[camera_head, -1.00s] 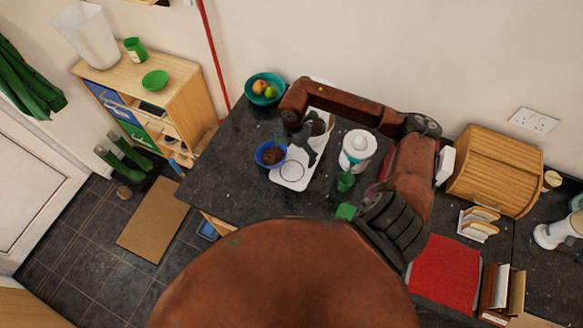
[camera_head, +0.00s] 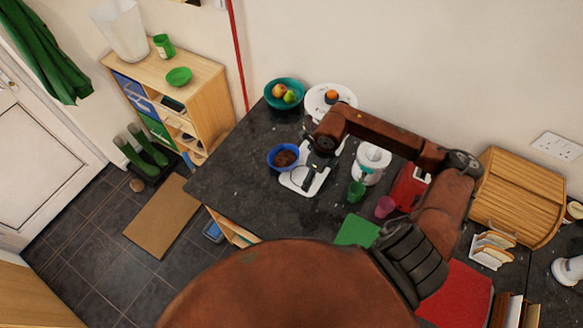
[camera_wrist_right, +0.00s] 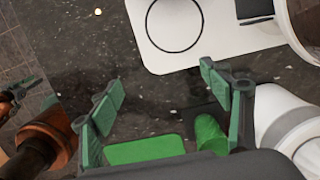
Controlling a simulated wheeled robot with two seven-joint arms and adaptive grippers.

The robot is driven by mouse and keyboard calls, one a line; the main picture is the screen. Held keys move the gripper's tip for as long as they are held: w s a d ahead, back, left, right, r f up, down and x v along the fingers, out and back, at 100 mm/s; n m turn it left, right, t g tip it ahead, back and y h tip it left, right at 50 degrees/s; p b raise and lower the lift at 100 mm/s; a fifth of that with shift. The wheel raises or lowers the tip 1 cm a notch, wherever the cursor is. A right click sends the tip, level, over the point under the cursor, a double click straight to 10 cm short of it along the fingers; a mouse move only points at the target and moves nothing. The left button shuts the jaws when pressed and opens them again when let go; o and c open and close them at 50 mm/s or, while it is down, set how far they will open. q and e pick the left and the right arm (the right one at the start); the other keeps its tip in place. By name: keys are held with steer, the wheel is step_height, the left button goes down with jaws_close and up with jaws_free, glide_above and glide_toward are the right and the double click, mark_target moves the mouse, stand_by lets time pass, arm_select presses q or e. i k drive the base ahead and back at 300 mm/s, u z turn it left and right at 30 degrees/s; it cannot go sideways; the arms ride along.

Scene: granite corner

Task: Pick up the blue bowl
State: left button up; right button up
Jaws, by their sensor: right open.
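The blue bowl (camera_head: 272,165), with a brown lump inside, sits upright on the dark worktop at the left side of the white scale (camera_head: 290,183). That view shows the scale's circle at the top, but not the bowl.
A white juicer (camera_head: 371,162), green cup (camera_head: 356,191), pink cup (camera_head: 385,206) and red toaster (camera_head: 408,190) stand right. A green mat (camera_head: 356,231) lies in front. The worktop left of the bowl is clear.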

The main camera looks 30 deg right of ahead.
mark_target(285, 158)
steer(key=k, duration=1.15)
steer(key=u, duration=0.7)
steer(key=i, duration=1.15)
steer(key=z, duration=0.95)
steer(key=i, duration=0.85)
steer(key=z, duration=0.1)
